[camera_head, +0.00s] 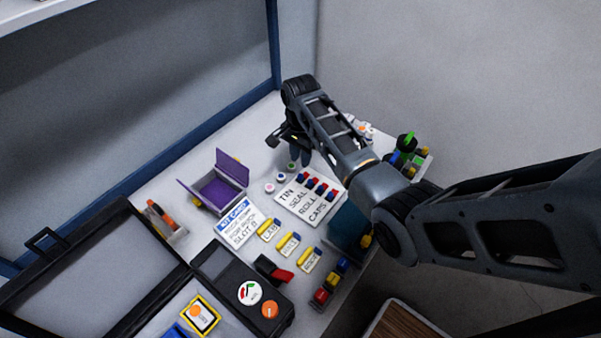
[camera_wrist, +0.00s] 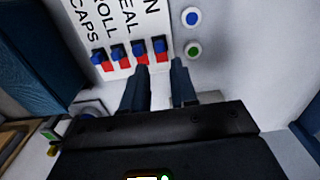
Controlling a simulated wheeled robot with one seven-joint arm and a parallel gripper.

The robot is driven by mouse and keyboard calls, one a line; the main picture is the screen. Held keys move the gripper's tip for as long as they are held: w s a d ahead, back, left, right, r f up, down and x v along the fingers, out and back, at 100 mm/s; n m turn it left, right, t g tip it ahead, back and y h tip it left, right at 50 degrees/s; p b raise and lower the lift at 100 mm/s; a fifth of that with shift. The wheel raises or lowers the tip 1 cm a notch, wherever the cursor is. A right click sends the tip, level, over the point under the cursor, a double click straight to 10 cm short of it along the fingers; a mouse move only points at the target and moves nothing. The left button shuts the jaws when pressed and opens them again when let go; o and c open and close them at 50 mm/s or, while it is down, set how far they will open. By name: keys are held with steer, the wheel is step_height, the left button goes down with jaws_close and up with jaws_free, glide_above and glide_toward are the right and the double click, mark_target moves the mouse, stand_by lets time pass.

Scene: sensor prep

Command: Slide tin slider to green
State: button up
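A white panel (camera_head: 311,195) lettered TIN, SEAL, ROLL and CAPS lies on the bench and also shows in the wrist view (camera_wrist: 118,66). Each word has a small slider with a blue knob and a red patch beside it. The tin slider (camera_wrist: 160,47) is the rightmost of the row in the wrist view. No green shows on its track. My gripper (camera_wrist: 160,68) is open and empty, its two fingers apart just below the tin slider in that view. I cannot tell whether a finger touches it. In the head view my gripper (camera_head: 291,143) hangs beyond the panel.
White round buttons stand beside the panel, one with a green centre (camera_wrist: 194,50) and one with a blue centre (camera_wrist: 193,17). A purple open box (camera_head: 220,190) stands left of the panel. A dark teal block (camera_head: 347,226) and coloured parts (camera_head: 408,155) stand to the right.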

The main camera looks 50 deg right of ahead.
mark_target(301, 175)
step_height(301, 175, down, 7)
steer(key=shift+f+b, duration=0.1)
steer(key=shift+b, duration=0.3)
jaws_close()
stand_by(0.5)
